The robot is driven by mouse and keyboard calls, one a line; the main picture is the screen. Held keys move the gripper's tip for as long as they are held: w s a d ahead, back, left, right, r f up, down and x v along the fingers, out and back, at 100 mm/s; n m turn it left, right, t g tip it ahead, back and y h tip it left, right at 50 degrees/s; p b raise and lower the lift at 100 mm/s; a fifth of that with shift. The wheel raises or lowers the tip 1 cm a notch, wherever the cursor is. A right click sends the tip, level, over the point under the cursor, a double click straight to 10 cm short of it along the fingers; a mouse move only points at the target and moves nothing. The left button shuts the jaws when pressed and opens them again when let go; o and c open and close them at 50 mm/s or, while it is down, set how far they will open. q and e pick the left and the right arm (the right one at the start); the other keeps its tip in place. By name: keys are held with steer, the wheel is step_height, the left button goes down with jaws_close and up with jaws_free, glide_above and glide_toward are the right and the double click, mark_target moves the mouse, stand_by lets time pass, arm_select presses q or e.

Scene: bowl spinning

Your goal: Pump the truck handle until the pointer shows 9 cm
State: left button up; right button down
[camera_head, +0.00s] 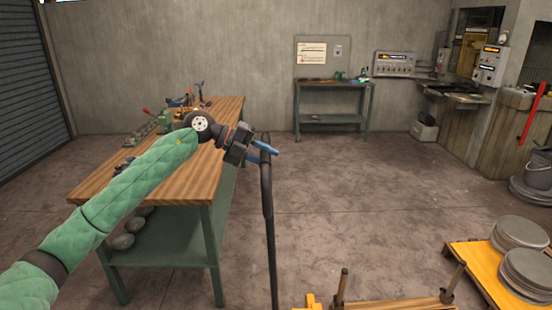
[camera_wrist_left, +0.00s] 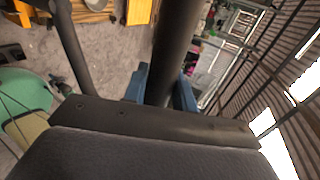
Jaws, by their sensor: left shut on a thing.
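The black truck handle (camera_head: 268,195) stands upright in the middle of the head view, its shaft running down past the bottom edge. My left gripper (camera_head: 264,152), with blue fingers, is shut on the upper part of the handle. In the left wrist view the dark handle bar (camera_wrist_left: 176,50) passes between the blue fingers of my left gripper (camera_wrist_left: 162,90). A small yellow part (camera_head: 312,302) shows at the bottom edge; I cannot tell whether it belongs to the truck. No pointer or cm scale is visible. My right gripper is not in view.
A wooden workbench (camera_head: 222,135) with tools stands left, beneath my left arm. A wooden frame with posts (camera_head: 395,304) lies at the bottom. A yellow pallet (camera_head: 470,262) carries grey discs (camera_head: 525,268) at right. A small table (camera_head: 333,83) stands at the back wall. The middle floor is clear.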

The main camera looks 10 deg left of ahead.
arm_select(q)
steer(key=s+a+f+b, duration=0.1)
steer(key=s+a+b, duration=0.1)
steer(key=a, duration=0.7)
steer(key=shift+a+f+b, duration=0.25)
steer(key=shift+f+b, duration=0.05)
steer(key=shift+s+a+r, duration=0.1)
steer(key=shift+s+a, duration=0.05)
steer(key=shift+a, duration=0.35)
steer(key=s+a+f+b, duration=0.1)
steer(key=a, duration=0.3)
steer(key=s+a+f+b, duration=0.1)
steer(key=a+b, duration=0.1)
steer(key=a, duration=0.3)
steer(key=a+f+b, duration=0.1)
steer(key=a+b, duration=0.1)
steer(key=a, duration=0.3)
steer(key=shift+s, duration=0.4)
